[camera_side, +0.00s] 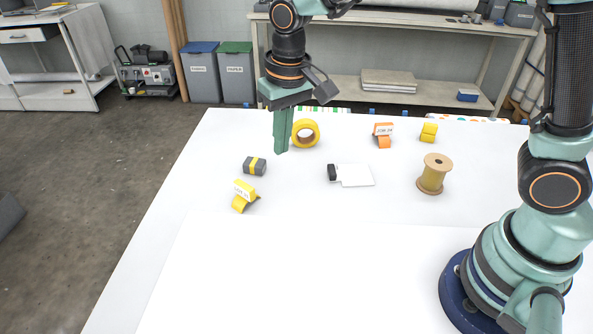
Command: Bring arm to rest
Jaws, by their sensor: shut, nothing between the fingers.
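My gripper (281,148) points straight down over the far left part of the white table (150,285). Its green fingers are closed together with nothing between them. The fingertips are just in front and to the left of a yellow tape roll (306,133) that stands on its edge. I cannot tell whether the tips touch the table. My arm comes in from the right, and its upper part leaves the top of the picture.
Near the gripper lie a dark grey block with a yellow band (255,166) and a yellow labelled piece (244,194). A white card with a black end (354,175), an orange labelled piece (383,134), a yellow block (429,132) and a spool (433,173) stand right. The table's front is clear.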

